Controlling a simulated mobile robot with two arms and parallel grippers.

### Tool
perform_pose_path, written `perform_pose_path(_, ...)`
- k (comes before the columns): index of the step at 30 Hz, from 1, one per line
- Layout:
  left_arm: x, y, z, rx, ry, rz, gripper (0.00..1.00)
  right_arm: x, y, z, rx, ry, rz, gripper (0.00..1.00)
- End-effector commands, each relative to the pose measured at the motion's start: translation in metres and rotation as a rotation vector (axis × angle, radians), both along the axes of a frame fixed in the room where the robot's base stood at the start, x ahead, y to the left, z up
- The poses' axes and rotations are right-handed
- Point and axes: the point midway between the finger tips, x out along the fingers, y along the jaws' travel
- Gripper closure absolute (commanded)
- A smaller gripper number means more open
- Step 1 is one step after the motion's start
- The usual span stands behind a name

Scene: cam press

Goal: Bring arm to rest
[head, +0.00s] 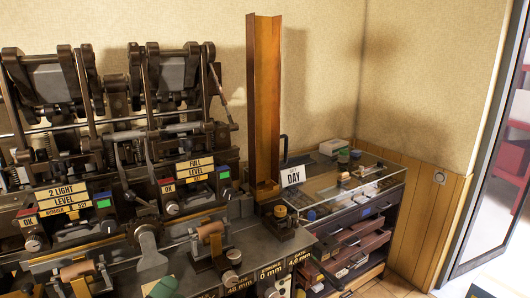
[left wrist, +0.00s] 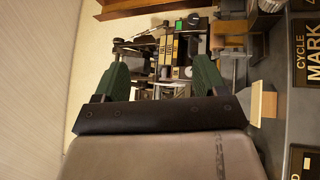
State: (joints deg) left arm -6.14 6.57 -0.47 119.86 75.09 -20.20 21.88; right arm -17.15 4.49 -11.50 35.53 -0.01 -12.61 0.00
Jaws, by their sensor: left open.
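In the left wrist view my left gripper (left wrist: 160,70) shows its two green fingers spread wide apart. Nothing is held between them; parts of the machine show in the gap, some way beyond the fingertips. A green shape (head: 163,287) at the bottom edge of the head view may be part of this gripper, but it is cut off and I cannot be sure. My right gripper is not identifiable in either view.
The press machine (head: 110,130) with levers and labelled panels fills the left. A tall rust-brown channel (head: 264,100) stands at its right end. A glass-topped cabinet (head: 345,185) with a DAY sign (head: 293,176) stands beyond. Floor is free at lower right, before a glass door.

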Motion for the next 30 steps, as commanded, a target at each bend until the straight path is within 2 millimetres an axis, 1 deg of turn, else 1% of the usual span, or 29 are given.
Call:
perform_pose_path(1, -0.020, -0.019, -0.022, 0.190, 0.039, -0.057, 0.28, 0.000, 0.000, 0.000, 0.000, 0.000, 0.000, 0.28)
perform_pose_path(2, -0.032, -0.029, -0.035, 0.311, 0.063, -0.094, 0.28, 0.000, -0.001, 0.000, -0.001, 0.000, 0.000, 0.28)
perform_pose_path(3, -0.048, -0.038, -0.055, 0.469, 0.100, -0.142, 0.28, 0.000, -0.001, 0.000, -0.001, 0.000, 0.000, 0.28)
perform_pose_path(5, -0.073, -0.046, -0.083, 0.687, 0.165, -0.209, 0.28, 0.000, -0.001, 0.000, -0.001, 0.000, 0.000, 0.28)
perform_pose_path(6, -0.088, -0.047, -0.099, 0.813, 0.208, -0.250, 0.28, 0.000, -0.001, 0.000, -0.001, 0.000, 0.000, 0.28)
perform_pose_path(9, -0.121, -0.041, -0.131, 1.063, 0.313, -0.332, 0.28, 0.000, -0.002, 0.000, -0.002, 0.000, 0.000, 0.28)
perform_pose_path(12, -0.149, -0.030, -0.151, 1.246, 0.412, -0.398, 0.28, 0.000, -0.002, 0.000, -0.002, 0.001, 0.000, 0.28)
perform_pose_path(15, -0.175, -0.017, -0.165, 1.391, 0.507, -0.452, 0.28, 0.000, -0.002, 0.000, -0.002, 0.001, 0.000, 0.28)
perform_pose_path(18, -0.199, -0.002, -0.174, 1.511, 0.602, -0.502, 0.28, 0.000, -0.002, 0.000, -0.002, 0.001, 0.000, 0.28)
perform_pose_path(23, -0.236, 0.021, -0.179, 1.669, 0.760, -0.571, 0.28, 0.000, -0.002, 0.000, -0.002, 0.001, 0.000, 0.28)
perform_pose_path(24, -0.241, 0.026, -0.183, 1.696, 0.793, -0.586, 0.28, 0.000, -0.002, -0.001, -0.002, 0.001, 0.000, 0.28)
perform_pose_path(25, -0.236, 0.025, -0.195, 1.690, 0.789, -0.588, 0.28, 0.000, -0.002, -0.003, -0.002, 0.000, 0.000, 0.28)
perform_pose_path(30, -0.225, 0.022, -0.243, 1.685, 0.796, -0.602, 0.28, -0.001, -0.002, -0.008, -0.002, 0.002, 0.000, 0.28)
